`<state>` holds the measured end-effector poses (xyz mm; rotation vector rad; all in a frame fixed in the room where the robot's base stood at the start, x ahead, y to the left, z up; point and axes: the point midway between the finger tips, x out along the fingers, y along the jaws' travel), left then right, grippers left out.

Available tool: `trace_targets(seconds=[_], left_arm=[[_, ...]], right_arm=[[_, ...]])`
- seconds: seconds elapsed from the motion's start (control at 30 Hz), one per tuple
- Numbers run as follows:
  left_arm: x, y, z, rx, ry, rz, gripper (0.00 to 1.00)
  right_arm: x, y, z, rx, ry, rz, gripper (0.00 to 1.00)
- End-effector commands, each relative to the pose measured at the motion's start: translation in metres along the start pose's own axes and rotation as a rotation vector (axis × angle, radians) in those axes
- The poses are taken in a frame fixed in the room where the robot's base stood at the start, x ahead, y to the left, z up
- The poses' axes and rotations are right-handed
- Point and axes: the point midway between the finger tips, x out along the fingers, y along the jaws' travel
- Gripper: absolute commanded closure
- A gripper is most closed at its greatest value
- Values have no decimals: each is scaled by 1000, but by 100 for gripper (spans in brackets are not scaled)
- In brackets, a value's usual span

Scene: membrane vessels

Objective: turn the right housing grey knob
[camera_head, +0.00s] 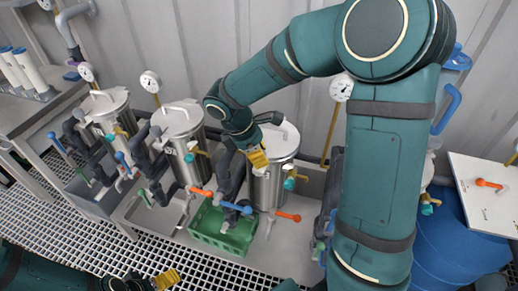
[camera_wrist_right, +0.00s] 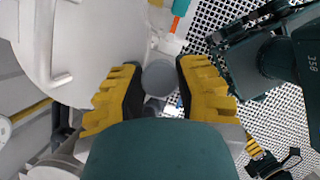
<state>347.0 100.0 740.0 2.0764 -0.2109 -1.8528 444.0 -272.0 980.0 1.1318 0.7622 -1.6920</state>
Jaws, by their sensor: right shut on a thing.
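The right housing (camera_head: 270,185) is a steel vessel with a pale lid, standing rightmost of three similar vessels in the head view. My right gripper (camera_head: 257,158) is at the upper left side of this housing, beside its lid. In the right wrist view the round grey knob (camera_wrist_right: 159,78) sits between the two yellow-tipped fingers of the right gripper (camera_wrist_right: 157,92), which is shut on it. In the head view the knob is hidden by the gripper. My left gripper (camera_head: 165,279) is low at the bottom left, away from the vessels; its finger gap is unclear.
Two more steel vessels (camera_head: 182,135) stand to the left with dark pipes and coloured valve handles. A blue barrel (camera_head: 455,245) is at the right. Pressure gauges (camera_head: 341,88) rise behind, near my right arm.

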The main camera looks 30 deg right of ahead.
Motion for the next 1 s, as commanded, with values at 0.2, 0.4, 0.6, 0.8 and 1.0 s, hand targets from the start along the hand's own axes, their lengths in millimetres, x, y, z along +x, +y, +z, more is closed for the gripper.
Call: trace_targets(seconds=[0.2, 0.4, 0.6, 0.8, 1.0], left_arm=[[-15, 6, 1, -1, -7, 0, 0], [-26, 10, 0, -3, -6, 0, 0], [-36, 14, -5, -5, 5, -1, 0], [-45, 17, -9, -8, 14, -2, 0], [-51, 19, -12, -10, 22, -3, 0]], right_arm=[[0, -1, 2, 193, -7, -87, 100], [0, -1, 2, 369, -7, -159, 100], [0, -1, 3, 544, -8, -232, 100], [1, -2, 2, 710, -9, -301, 100], [1, -2, 2, 846, -8, -356, 100]])
